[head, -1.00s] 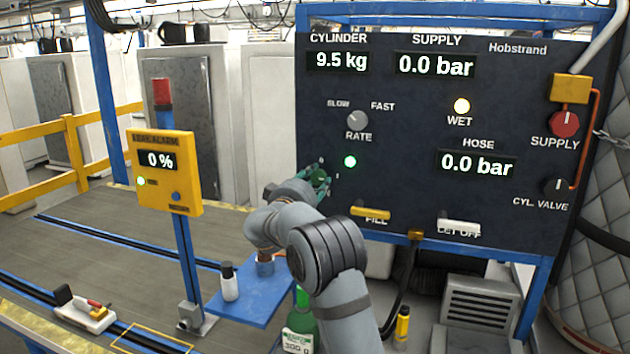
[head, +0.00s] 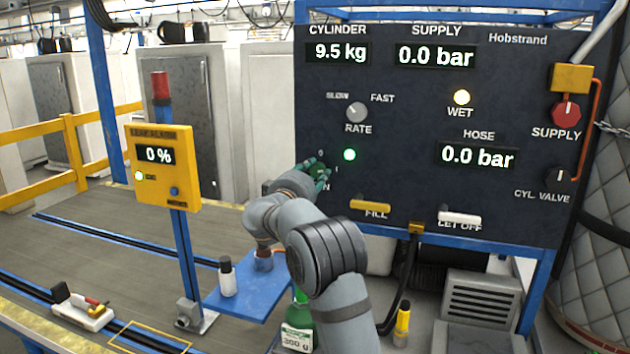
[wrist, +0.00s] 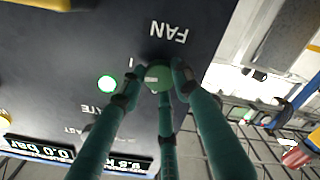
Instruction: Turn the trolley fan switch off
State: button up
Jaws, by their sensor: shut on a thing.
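The fan switch is a round green knob (wrist: 158,77) on the dark panel, beside the upside-down FAN label (wrist: 169,32) in the wrist view. A pale mark shows on the knob's left part, on the side of the "I" mark (wrist: 131,62). My gripper (head: 316,170) is at the panel's lower left in the head view. In the wrist view its green fingers (wrist: 160,82) are closed around the knob and hide part of its rim. The green lamp (head: 349,155) near the switch is lit, also in the wrist view (wrist: 107,84).
The grey RATE knob (head: 357,112) sits above the switch. The yellow FILL handle (head: 370,206) and white LET OFF handle (head: 459,217) stick out below. A blue shelf with a bottle (head: 227,277) is under my arm. The leak alarm post (head: 165,160) stands left.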

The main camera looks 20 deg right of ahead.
jog(key=n+b, duration=0.3)
jog(key=shift+w+a+n, duration=0.1)
jog(key=shift+a+n, duration=0.1)
jog(key=shift+n, duration=0.1)
jog(key=n+b, duration=0.1)
jog(key=n, duration=0.3)
jog(key=shift+n+b, duration=0.3)
jog(key=shift+b, duration=0.1)
jog(key=n, duration=0.5)
jog(key=shift+b, duration=0.3)
jog(key=shift+f+n, duration=0.1)
jog(key=shift+n, duration=1.2)
jog(key=shift+f, duration=0.15)
jog(key=o, duration=1)
jog(key=shift+o, duration=0.8)
jog(key=shift+d, duration=0.1)
